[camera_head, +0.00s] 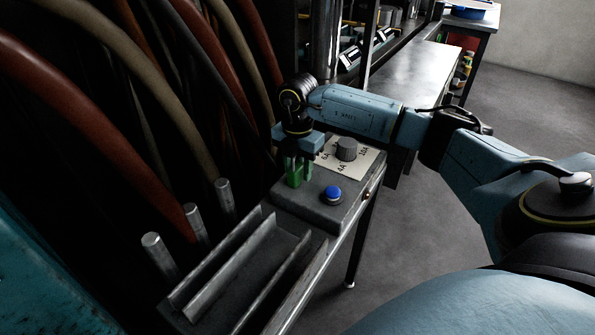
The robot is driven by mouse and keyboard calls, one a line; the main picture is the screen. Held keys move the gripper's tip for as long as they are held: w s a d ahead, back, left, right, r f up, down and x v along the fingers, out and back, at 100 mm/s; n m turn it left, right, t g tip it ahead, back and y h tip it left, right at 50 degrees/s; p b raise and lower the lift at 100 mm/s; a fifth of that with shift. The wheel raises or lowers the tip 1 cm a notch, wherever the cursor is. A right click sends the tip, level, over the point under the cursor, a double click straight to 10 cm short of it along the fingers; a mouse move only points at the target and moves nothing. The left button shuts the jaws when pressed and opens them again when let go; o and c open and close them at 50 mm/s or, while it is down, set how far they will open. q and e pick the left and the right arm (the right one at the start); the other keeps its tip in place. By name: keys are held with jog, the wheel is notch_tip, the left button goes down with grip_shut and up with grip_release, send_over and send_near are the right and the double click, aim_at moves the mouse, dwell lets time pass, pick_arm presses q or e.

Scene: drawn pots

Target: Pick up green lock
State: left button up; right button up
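The green lock (294,176) stands at the back left edge of a grey control box. My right gripper (300,160) points down directly over it, with its fingers at the lock's upper part. The fingers are dark and small here, so I cannot tell whether they are closed on the lock or only around it. The lock appears to be at the box's top, and I cannot tell whether it is lifted. My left gripper is not in view.
The control box (310,210) has a blue button (333,194) and a grey knob (347,148) on a marked plate. A metal tray (215,275) with raised rails lies in front. Metal posts (160,255) and thick hoses (110,130) stand left. A workbench (415,75) is behind.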

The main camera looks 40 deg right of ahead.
grip_shut()
